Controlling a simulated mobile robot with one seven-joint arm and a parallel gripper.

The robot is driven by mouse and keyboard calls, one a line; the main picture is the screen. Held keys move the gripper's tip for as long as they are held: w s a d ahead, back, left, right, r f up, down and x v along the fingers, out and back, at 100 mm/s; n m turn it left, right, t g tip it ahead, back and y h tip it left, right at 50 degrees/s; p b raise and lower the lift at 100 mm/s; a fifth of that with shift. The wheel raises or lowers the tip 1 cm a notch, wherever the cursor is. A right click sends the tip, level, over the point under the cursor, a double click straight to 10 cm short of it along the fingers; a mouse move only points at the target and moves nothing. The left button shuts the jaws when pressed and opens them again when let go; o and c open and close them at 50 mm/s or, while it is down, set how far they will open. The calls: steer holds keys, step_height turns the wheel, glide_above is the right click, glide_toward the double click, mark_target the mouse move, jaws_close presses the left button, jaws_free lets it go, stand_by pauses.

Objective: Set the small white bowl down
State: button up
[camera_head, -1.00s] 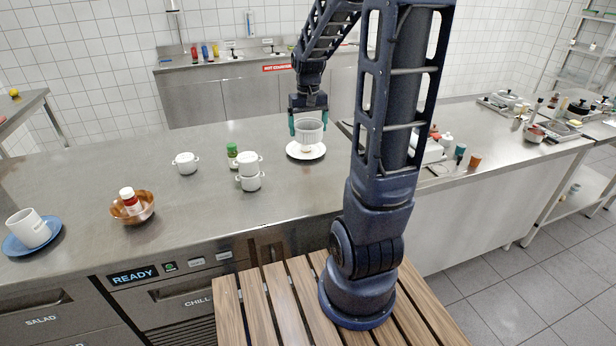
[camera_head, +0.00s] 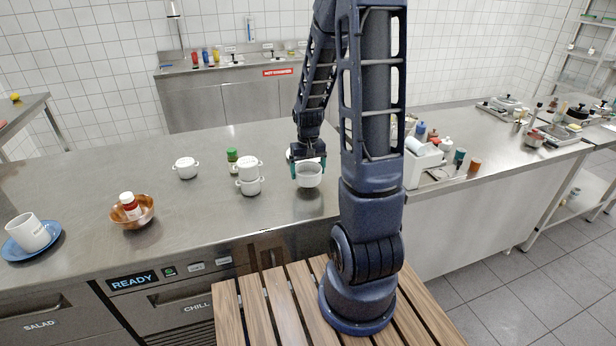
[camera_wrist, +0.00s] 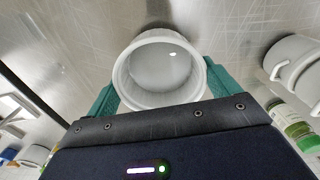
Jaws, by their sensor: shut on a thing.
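The small white bowl (camera_head: 309,179) is upright at the counter's front middle in the head view. In the wrist view I look into the empty bowl (camera_wrist: 160,72). My gripper (camera_head: 308,169) is shut on it, with a teal finger on each side. The bowl is low over the steel counter (camera_head: 215,222) or touching it; I cannot tell which. A white plate behind the gripper is mostly hidden by it.
Stacked white pots (camera_head: 249,186) stand left of the bowl, with a green-capped jar (camera_head: 232,156) behind them. A lone white pot (camera_head: 186,168), a copper bowl (camera_head: 133,220) with a bottle in it and a mug (camera_head: 30,233) are further left. A white caddy (camera_head: 422,163) stands right.

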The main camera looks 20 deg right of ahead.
steer(key=shift+f, duration=1.35)
steer(key=shift+f, duration=0.1)
steer(key=o, duration=0.9)
step_height(320, 180, up, 12)
steer(key=s+a+r+t, duration=0.1)
steer(key=s+r+t, duration=0.3)
steer(key=s+r, duration=1.1)
steer(key=s, duration=0.4)
steer(key=shift+a+r+t, duration=0.3)
steer(key=shift+r, duration=0.05)
